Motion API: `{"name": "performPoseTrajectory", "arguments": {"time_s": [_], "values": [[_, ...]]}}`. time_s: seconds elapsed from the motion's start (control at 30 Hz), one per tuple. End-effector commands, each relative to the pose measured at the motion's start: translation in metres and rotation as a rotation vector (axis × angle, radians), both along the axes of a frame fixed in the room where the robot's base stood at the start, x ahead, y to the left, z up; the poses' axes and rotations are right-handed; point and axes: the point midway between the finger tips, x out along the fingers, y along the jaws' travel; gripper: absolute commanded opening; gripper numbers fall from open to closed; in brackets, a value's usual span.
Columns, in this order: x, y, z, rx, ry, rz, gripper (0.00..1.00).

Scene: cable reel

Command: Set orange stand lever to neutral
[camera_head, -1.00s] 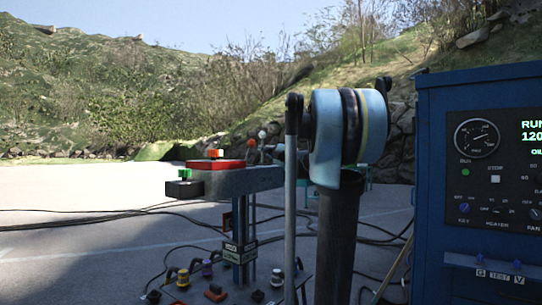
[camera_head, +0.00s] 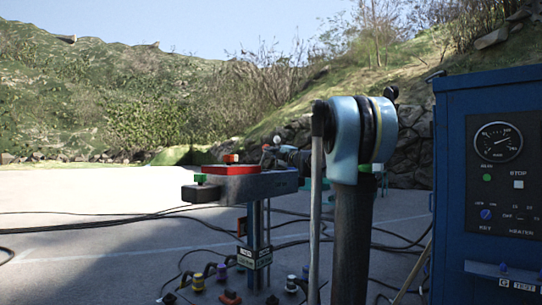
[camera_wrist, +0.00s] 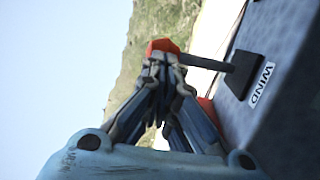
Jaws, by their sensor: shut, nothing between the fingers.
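The orange-red lever knob (camera_wrist: 163,47) stands on a dark stem from a black base on a grey panel labelled WIND in the wrist view. My gripper (camera_wrist: 165,68) is shut, with its fingertips right at the knob's near side. Nothing shows between the fingers; whether they touch the knob is unclear. My arm partly hides that area.
The stand also carries a red block (camera_head: 222,170) with an orange knob, and a green knob (camera_head: 200,178) over a black block. Several coloured knobs sit low at its base. A blue control cabinet (camera_head: 450,150) stands right. Cables (camera_head: 100,222) lie on the pavement.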

Motion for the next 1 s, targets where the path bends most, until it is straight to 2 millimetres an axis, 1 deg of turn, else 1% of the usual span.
{"name": "performPoseTrajectory", "arguments": {"time_s": [0.23,0.3,0.37,0.77,0.87,1.0], "values": [[0.022,0.023,0.023,0.000,0.000,0.003,0.00],[0.028,0.029,0.027,0.001,0.001,0.002,0.00],[0.030,0.031,0.029,0.000,0.000,0.001,0.00],[0.028,0.029,0.029,0.000,0.000,0.001,0.00],[0.022,0.026,0.030,0.000,0.000,0.002,0.00],[0.009,0.018,0.034,-0.001,0.000,0.007,0.00]]}}
